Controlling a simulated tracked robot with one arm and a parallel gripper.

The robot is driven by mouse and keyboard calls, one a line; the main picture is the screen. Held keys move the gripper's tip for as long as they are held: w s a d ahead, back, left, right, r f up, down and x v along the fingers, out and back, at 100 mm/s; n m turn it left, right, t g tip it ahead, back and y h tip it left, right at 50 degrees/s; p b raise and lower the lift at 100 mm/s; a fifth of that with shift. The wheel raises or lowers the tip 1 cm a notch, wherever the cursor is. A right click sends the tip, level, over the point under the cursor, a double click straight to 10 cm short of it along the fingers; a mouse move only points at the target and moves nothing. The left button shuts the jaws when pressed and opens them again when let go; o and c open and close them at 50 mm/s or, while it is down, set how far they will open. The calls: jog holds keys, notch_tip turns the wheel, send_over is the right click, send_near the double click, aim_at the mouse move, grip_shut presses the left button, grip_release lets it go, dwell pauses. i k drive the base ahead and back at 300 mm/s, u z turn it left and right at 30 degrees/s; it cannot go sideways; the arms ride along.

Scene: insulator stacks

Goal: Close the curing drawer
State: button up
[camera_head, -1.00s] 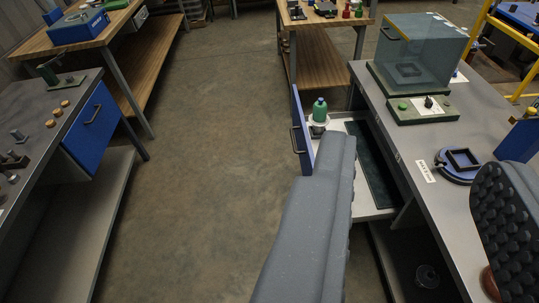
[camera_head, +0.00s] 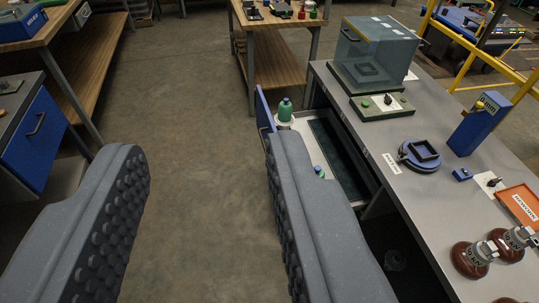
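The curing drawer stands pulled out from the left side of the grey bench on the right. Its blue front (camera_head: 264,112) faces left, and its pale tray holds a green bottle (camera_head: 285,109) near the front and a second green-capped item (camera_head: 319,172) further in. A dark strip lines the tray's right part. My gripper (camera_head: 203,152) is open and empty, its two grey, studded fingers far apart. The right finger overlaps the drawer's near side and the lower part of its front; I cannot tell whether it touches. The left finger is over the floor at left.
The grey bench (camera_head: 440,200) carries a glass box (camera_head: 375,55), a round blue fixture (camera_head: 419,155), a blue upright device (camera_head: 480,122), an orange tray (camera_head: 520,205) and brown insulators (camera_head: 470,258). A blue-drawer bench (camera_head: 35,135) stands left. The floor between is clear.

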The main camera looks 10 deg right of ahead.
aim_at(328, 146)
jog(key=u, duration=0.1)
jog(key=i, duration=0.45)
jog(key=z, duration=0.4)
jog(key=k, duration=1.25)
jog(key=u, duration=0.3)
jog(key=i, duration=1.8)
jog(key=z, duration=0.4)
